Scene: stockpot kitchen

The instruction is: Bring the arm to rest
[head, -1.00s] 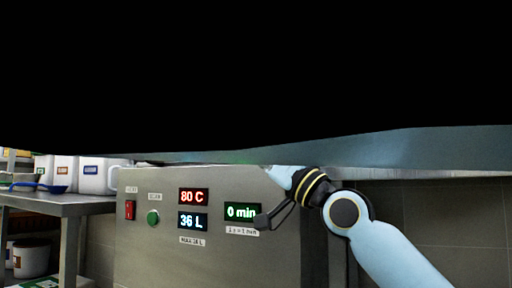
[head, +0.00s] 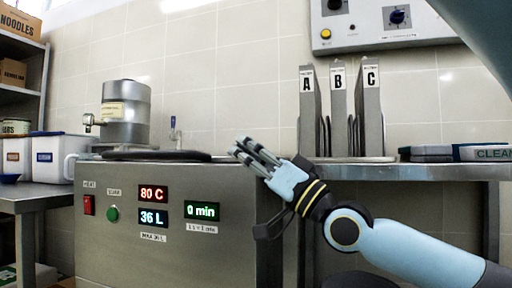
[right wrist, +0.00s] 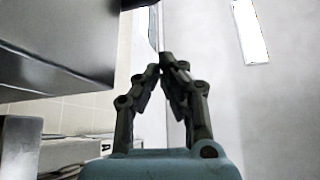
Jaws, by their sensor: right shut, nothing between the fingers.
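My right gripper (head: 255,155) is in front of the right end of the steel cooker (head: 160,258), pointing up and to the left. Its light blue arm comes in from the right. In the right wrist view my right gripper (right wrist: 162,62) is shut, with its fingertips together and nothing between them. My left gripper is not in view.
The cooker's panel reads 80 C, 36 L and 0 min, beside a red switch (head: 88,205) and a green button (head: 113,214). A steel shelf (head: 440,173) holds upright boards marked A, B and C (head: 371,125). White containers (head: 48,160) stand at left.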

